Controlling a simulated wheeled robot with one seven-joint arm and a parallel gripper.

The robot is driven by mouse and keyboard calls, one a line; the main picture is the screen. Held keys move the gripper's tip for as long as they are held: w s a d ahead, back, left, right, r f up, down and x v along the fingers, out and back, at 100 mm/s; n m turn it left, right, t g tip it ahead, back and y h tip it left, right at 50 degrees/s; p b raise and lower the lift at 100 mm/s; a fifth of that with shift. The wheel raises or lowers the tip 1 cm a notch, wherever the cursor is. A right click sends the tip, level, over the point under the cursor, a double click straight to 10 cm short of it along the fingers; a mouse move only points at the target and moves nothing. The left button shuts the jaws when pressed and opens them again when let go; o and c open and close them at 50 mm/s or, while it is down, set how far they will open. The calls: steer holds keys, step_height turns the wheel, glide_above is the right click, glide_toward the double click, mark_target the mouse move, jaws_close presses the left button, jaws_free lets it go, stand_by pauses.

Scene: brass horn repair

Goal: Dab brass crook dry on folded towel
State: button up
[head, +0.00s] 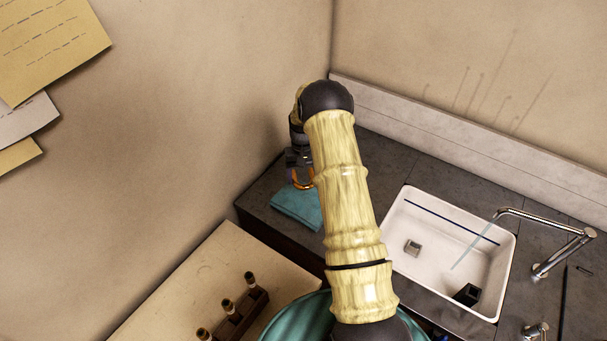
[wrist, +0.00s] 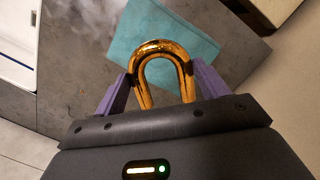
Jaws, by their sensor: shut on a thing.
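The brass crook (wrist: 158,58) is a shiny U-shaped tube. In the wrist view it stands between the two purple fingers of my gripper (wrist: 160,92), which is shut on it, with its bend pointing away from the gripper. In the head view the crook (head: 302,181) shows as a small orange curve below my gripper (head: 299,160), partly hidden by my arm. The folded towel (head: 297,207) is teal and lies flat on the dark counter; it also shows in the wrist view (wrist: 190,38). The crook appears over the towel's edge; I cannot tell whether they touch.
A white sink (head: 440,245) with a small dark block (head: 467,294) in it is right of my arm. Water runs from its tap (head: 545,222). A wooden bench (head: 190,285) with a peg rack (head: 240,315) stands front left. Walls close in behind the towel.

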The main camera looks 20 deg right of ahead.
mark_target(304, 201)
steer(key=shift+f+b, duration=2.05)
steer(key=shift+f, duration=2.3)
steer(key=shift+f+b, duration=0.5)
steer(key=shift+f, duration=0.05)
steer(key=shift+r, duration=0.2)
steer(key=shift+r, duration=0.3)
steer(key=shift+s, duration=0.1)
steer(key=shift+f+b, duration=0.3)
steer(key=shift+f, duration=0.2)
steer(key=shift+r, duration=0.55)
